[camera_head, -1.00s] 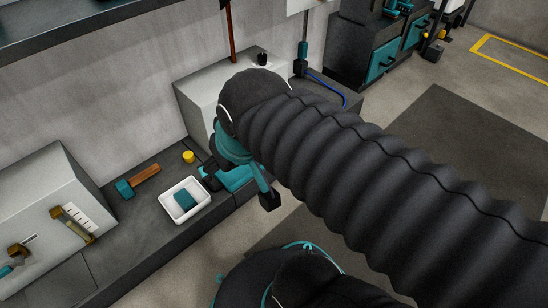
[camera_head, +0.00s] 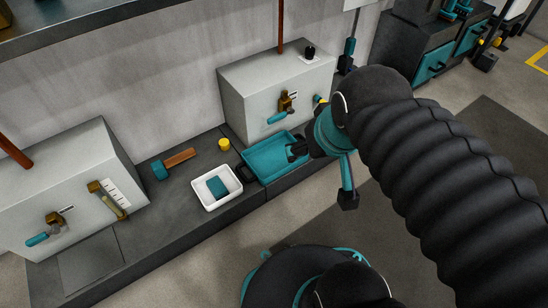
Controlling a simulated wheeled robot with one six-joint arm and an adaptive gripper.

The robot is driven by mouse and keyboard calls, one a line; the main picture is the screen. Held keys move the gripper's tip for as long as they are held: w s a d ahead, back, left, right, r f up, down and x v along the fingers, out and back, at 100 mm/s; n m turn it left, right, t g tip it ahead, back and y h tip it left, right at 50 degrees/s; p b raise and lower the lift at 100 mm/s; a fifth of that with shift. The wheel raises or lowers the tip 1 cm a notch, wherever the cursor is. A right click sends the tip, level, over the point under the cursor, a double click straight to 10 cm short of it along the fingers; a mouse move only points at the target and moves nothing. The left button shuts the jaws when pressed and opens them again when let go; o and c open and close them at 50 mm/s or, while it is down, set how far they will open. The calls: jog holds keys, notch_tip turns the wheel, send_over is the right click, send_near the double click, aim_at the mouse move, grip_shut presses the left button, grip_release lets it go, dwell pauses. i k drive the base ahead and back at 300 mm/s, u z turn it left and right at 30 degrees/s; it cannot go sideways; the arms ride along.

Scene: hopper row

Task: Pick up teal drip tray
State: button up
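The teal drip tray (camera_head: 263,171) is a shallow rectangular tray with a dark handle at its left end. It rests on the dark ledge in front of the right-hand grey hopper box.
A white tub (camera_head: 209,202) holding a teal block stands just left of the tray. A yellow cap (camera_head: 224,144) and a teal-headed hammer (camera_head: 175,162) lie behind. Grey hopper boxes (camera_head: 275,92) with valve levers stand at both sides. The ledge's front edge drops to floor.

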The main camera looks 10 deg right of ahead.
aim_at(267, 160)
jog(key=z, duration=0.05)
jog(key=k, duration=1.2)
jog(key=u, duration=0.05)
